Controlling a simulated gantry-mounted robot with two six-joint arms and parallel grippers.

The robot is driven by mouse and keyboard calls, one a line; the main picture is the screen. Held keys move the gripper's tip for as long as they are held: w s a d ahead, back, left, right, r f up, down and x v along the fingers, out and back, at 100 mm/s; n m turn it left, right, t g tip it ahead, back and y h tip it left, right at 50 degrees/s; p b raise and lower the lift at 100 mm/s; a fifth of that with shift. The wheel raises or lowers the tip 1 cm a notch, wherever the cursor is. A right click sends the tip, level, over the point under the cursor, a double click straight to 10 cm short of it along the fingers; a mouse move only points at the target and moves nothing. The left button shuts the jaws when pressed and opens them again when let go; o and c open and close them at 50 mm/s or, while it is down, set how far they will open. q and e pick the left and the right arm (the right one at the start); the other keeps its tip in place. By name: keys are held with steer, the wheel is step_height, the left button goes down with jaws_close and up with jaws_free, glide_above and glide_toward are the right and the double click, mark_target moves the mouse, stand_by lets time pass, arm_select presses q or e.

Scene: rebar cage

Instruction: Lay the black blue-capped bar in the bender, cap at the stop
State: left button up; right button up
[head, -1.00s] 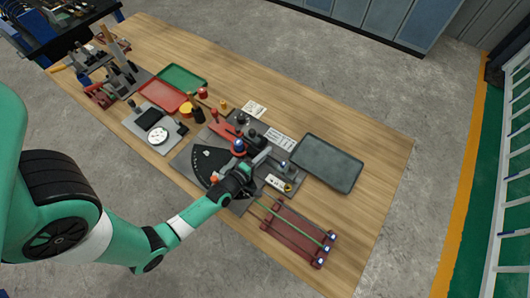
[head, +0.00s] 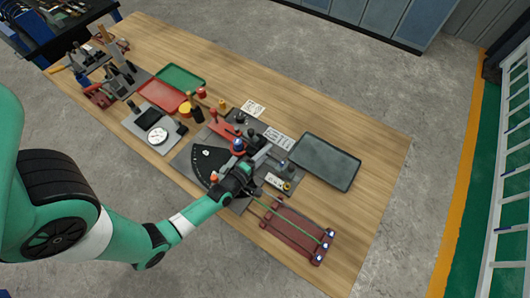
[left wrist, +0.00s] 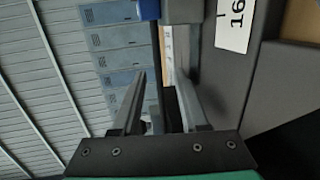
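The bender (head: 207,160) is a dark plate with a fan-shaped dial, a blue-topped post (head: 238,145) and a red handle, mid-table. My left gripper (head: 262,157) is low over the bender's right part. In the left wrist view its two grey fingers (left wrist: 160,85) stand apart, with a dark strip visible between them. My right gripper is out of view.
A dark red rack (head: 290,228) at the front right holds a green bar (head: 298,220) and shows blue-white caps at its right end. An empty dark grey tray (head: 325,162) lies right of the bender. Red (head: 163,95) and green (head: 182,77) trays lie further left.

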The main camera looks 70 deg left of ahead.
arm_select(q)
steer(key=p+v, duration=0.2)
steer(key=v, duration=0.9)
steer(key=shift+s+d, duration=0.15)
steer(key=shift+s, duration=0.15)
steer(key=shift+r, duration=0.1)
step_height(320, 180, up, 6)
steer(key=p, duration=0.5)
steer(key=shift+p, duration=0.4)
stand_by(0.3)
